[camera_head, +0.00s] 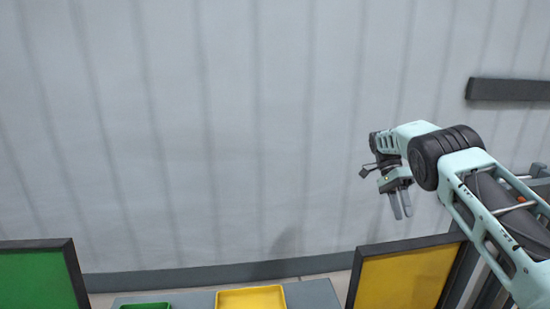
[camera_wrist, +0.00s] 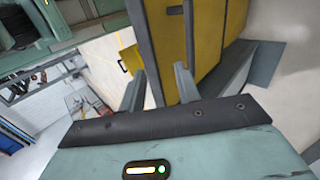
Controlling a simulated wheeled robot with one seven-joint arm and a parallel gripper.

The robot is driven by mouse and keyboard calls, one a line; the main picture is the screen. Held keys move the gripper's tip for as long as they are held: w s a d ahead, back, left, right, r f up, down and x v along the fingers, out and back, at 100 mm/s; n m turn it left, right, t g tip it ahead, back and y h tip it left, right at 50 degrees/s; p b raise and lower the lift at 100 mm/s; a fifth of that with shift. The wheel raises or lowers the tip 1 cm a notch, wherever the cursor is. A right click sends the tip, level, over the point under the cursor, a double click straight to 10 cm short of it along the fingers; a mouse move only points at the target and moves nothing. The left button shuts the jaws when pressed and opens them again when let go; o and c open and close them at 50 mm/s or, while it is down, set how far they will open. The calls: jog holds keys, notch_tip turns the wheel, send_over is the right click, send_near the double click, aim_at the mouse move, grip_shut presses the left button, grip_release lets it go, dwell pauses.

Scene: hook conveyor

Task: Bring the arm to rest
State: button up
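My gripper (camera_head: 400,204) hangs at the end of my raised arm on the right side of the head view, in front of the pale wall. Its two grey fingers point down and sit close together in that view. In the wrist view my gripper (camera_wrist: 160,88) shows its two fingers clearly apart. No object shows between the fingertips, so it is open and empty. A yellow panel with a dark frame (camera_wrist: 165,40) appears beyond the fingers in the wrist view.
In the head view a green panel (camera_head: 38,280) stands at lower left and a yellow panel (camera_head: 405,278) at lower right. A yellow tray (camera_head: 250,298) and a green tray (camera_head: 146,306) lie between them. A dark bar (camera_head: 508,89) is at upper right. The wall's middle is clear.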

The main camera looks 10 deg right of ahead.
jog(key=s+a+r+n+t, duration=0.25)
jog(key=s+a+n, duration=0.25)
jog(key=a, duration=0.3)
jog(key=s+a+r+n+t+y, duration=0.1)
jog(key=s+a+r+n, duration=0.25)
jog(key=a, duration=0.45)
jog(key=s+a+r+n+t, duration=0.2)
jog(key=s+a+r+n, duration=0.1)
jog(key=s+a+n, duration=0.4)
jog(key=s+a+f+n+t, duration=0.1)
jog(key=s+a+n+t, duration=0.3)
jog(key=s, duration=0.7)
jog(key=s+a+f+n+g, duration=0.1)
jog(key=s+n, duration=0.4)
jog(key=s, duration=0.6)
notch_tip(320, 180, up, 23)
jog(key=p, duration=2.2)
jog(key=shift+s+f+p, duration=0.15)
jog(key=shift+s+p, duration=0.05)
jog(key=shift+p, duration=0.1)
